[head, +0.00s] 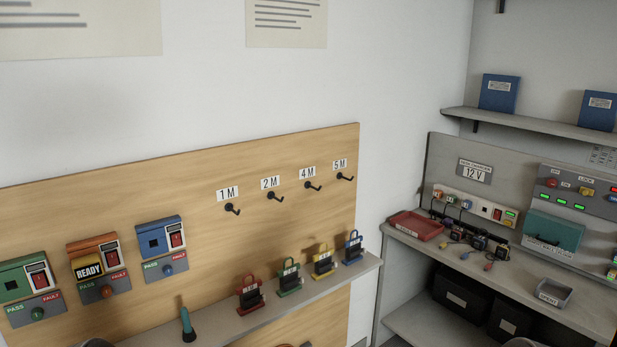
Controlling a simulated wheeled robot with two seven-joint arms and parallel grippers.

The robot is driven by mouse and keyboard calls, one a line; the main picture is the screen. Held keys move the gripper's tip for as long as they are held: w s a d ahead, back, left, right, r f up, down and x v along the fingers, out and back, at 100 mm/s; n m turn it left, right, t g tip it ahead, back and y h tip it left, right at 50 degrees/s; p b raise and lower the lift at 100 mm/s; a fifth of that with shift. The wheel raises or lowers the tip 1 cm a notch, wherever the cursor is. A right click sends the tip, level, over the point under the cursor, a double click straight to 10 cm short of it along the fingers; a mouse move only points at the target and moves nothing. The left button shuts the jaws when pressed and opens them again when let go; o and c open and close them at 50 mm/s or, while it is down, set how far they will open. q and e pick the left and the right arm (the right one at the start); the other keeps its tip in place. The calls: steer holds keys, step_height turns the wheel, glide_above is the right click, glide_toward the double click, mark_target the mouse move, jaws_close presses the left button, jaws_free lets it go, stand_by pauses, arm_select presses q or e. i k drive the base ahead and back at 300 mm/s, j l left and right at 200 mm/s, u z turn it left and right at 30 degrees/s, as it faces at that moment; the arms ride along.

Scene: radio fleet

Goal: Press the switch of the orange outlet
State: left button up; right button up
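The orange outlet (90,246) is a box on the wooden board at the left of the head view, between a green outlet (15,283) and a blue outlet (152,238). Its red switch (112,259) is on the right side of its face. A yellow piece marked READY (88,268) covers the lower left of its face. Below it is a grey plate marked PASS and FAULT with an orange-red knob (107,291). Neither gripper shows; only small rounded grey parts, perhaps of my arms, show at the bottom edge.
A narrow shelf (222,328) runs below the board, with a teal-handled tool (187,325) and several coloured padlock-like blocks. Labelled hooks (233,209) stick out above. A workbench (400,238) with a red tray (414,226) stands right. Space before the orange outlet looks clear.

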mark_target(112, 257)
steer(key=u, duration=1.2)
steer(key=k+l, duration=0.15)
steer(key=k+u, duration=0.05)
steer(key=k, duration=0.05)
